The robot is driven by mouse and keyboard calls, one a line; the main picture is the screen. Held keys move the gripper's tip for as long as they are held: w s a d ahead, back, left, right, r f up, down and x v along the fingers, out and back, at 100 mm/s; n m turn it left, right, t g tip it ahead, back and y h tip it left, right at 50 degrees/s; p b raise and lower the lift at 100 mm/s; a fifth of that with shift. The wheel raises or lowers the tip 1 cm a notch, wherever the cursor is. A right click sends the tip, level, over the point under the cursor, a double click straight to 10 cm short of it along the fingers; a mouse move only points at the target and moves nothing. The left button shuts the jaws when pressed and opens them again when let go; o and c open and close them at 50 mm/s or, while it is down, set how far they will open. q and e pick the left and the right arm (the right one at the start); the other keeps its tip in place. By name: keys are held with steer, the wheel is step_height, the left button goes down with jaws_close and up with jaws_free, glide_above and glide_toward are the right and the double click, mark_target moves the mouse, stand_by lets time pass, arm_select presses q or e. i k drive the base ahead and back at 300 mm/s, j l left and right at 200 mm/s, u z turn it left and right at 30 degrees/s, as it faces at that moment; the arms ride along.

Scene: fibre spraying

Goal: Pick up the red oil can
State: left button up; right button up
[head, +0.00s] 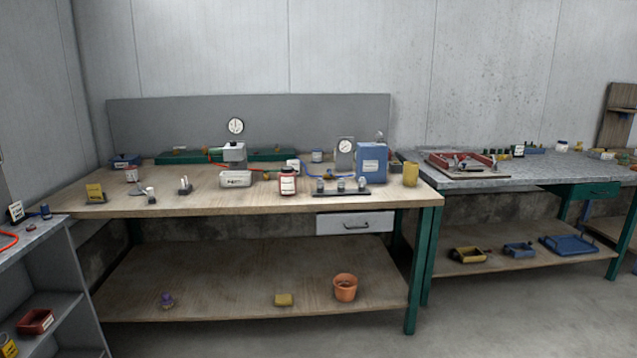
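A red can (288,185) with a white label and a pale top stands upright near the middle of the wooden workbench (225,200). It looks like the red oil can, but its label is too small to read. Neither of my grippers shows in the head view, and nothing covers the front of the can.
A blue box (373,165) and a yellow can (410,174) stand at the bench's right end. A yellow block (95,193) is at the left. A grey shelf unit (75,262) stands front left, and a second bench (500,180) stands right. The front floor is clear.

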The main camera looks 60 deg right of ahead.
mark_target(288, 182)
steer(key=z, duration=1.75)
steer(key=i+z, duration=0.15)
steer(key=i, duration=0.3)
steer(key=i+j+z, duration=0.15)
steer(key=i, duration=0.3)
steer(key=i+j+z, duration=0.15)
steer(key=i, duration=0.25)
